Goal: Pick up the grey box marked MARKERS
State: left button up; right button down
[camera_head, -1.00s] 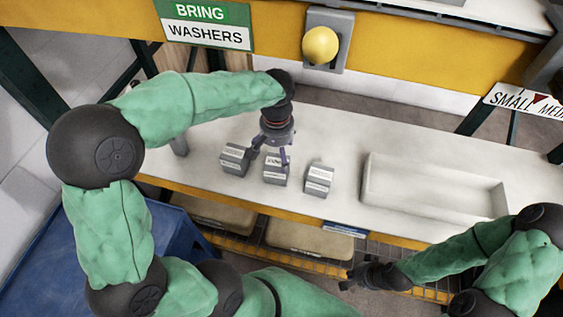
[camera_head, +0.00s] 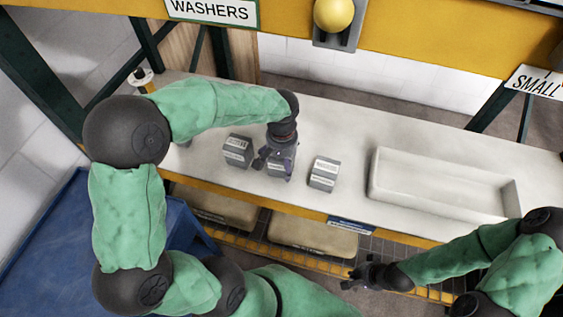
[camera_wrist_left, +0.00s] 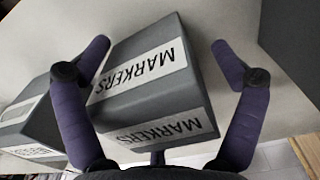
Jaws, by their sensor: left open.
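The grey box marked MARKERS (camera_wrist_left: 150,75) fills the middle of the left wrist view, with white labels on two faces. In the head view this box (camera_head: 279,172) is the middle one of three on the white bench, partly hidden by my gripper. My left gripper (camera_head: 275,160) is over it, pointing down. In the left wrist view its purple fingers (camera_wrist_left: 158,60) are open on either side of the box, with a clear gap on the right. My right gripper (camera_head: 358,277) is low at the right, in front of the bench edge; its opening is too small to judge.
Similar grey boxes stand close by, one at left (camera_head: 238,151) and one at right (camera_head: 324,173). A white tray (camera_head: 440,205) lies further right on the bench. A yellow beam (camera_head: 420,40) crosses above. Bare bench lies behind the boxes.

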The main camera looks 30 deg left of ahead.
pick_arm(q)
jog(key=shift+c, duration=0.3)
jog(key=c, duration=1.6)
jog(key=shift+c, duration=0.3)
